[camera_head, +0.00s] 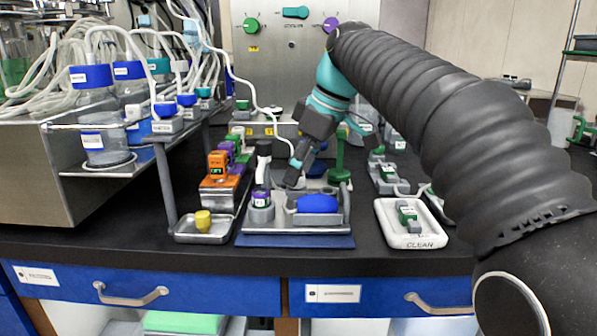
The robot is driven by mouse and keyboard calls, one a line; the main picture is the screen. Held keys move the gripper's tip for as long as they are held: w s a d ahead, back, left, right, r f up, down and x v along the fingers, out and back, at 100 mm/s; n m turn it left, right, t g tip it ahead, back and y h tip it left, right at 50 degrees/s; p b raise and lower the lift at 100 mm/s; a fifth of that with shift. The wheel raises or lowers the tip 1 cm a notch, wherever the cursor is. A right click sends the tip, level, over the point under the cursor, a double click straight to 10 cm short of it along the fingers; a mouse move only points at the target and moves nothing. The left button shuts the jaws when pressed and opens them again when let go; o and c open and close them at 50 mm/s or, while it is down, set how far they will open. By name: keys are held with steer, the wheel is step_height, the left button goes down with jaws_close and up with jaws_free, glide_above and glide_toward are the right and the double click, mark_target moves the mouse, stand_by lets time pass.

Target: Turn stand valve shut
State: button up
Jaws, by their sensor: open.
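My gripper (297,172) reaches down over the middle of the bench with dark fingers, open, and I see nothing held between them. A green upright piece (339,158) on a round green base stands just right of the fingers. A black-and-white upright piece (263,160) stands to their left. I cannot tell which of these, if either, is the stand valve, or whether the fingers touch anything. The gripper and wrist hide part of the bench behind them. No valve handle position is readable there.
A blue object (318,203) lies in a metal tray in front of the gripper. Orange blocks (218,165) and a yellow piece (203,220) are at left. Tubed bottles (95,110) crowd the left; the wall panel (270,75) bears knobs.

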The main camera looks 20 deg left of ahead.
steer(key=shift+a+f, duration=0.2)
steer(key=shift+f, duration=0.25)
jaws_close()
